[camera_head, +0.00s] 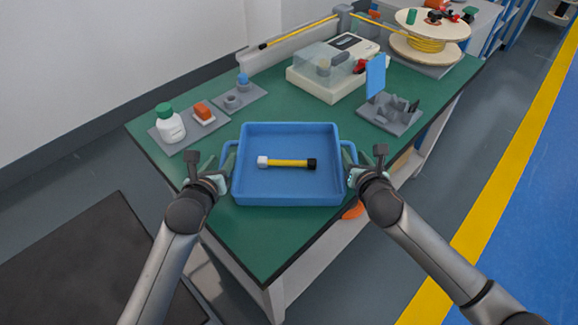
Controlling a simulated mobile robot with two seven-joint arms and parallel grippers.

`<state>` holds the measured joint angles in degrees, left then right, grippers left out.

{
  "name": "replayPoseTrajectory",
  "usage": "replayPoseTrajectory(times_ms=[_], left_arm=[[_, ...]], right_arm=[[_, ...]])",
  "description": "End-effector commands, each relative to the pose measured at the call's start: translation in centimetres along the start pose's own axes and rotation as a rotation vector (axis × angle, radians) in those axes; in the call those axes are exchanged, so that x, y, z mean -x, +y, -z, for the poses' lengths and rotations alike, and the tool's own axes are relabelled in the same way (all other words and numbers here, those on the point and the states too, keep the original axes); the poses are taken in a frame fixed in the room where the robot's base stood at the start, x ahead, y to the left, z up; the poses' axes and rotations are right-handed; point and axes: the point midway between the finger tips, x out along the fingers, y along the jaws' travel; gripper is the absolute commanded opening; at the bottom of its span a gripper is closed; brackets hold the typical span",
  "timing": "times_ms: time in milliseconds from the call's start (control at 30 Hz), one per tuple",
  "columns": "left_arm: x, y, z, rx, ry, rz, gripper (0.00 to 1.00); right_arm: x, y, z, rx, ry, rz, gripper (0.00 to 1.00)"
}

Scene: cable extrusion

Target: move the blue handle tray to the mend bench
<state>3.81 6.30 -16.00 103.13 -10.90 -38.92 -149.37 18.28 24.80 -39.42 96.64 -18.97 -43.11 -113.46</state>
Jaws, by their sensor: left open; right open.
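The blue handle tray (290,199) sits on a green-topped bench (262,250), near its front end. A short yellow cable piece (287,163) with a white end and a black end lies inside it. My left gripper (226,166) is open at the tray's left handle (228,152). My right gripper (350,164) is open at the tray's right handle (349,150). I cannot tell whether the fingers touch the handles. No bench in view is clearly marked as the mend bench.
A white bottle with a green cap (170,126) stands left of the tray. A grey fixture (391,113) with a blue plate is at the right, a white machine (330,75) behind, and a cable spool (430,45) at the far end. Open floor lies right of the bench.

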Motion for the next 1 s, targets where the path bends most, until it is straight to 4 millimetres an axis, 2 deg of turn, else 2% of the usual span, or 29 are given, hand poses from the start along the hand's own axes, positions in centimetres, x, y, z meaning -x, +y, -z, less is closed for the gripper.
replayPoseTrajectory(times_ms=[300,500,767,1000], left_arm=[[5.8,0.0,0.1,-0.002,0.001,0.001,0.48],[8.4,0.0,0.1,-0.001,0.001,-0.001,0.48],[9.5,0.0,0.0,0.001,0.000,0.000,0.48],[9.5,0.0,0.0,0.001,0.001,0.000,0.48]], right_arm=[[0.0,0.0,0.0,0.000,0.000,0.000,0.48],[0.0,0.0,0.0,0.000,0.000,0.000,0.48],[0.5,0.0,0.0,0.001,0.000,0.001,0.48],[3.7,0.0,0.1,0.003,0.000,-0.001,0.48]])
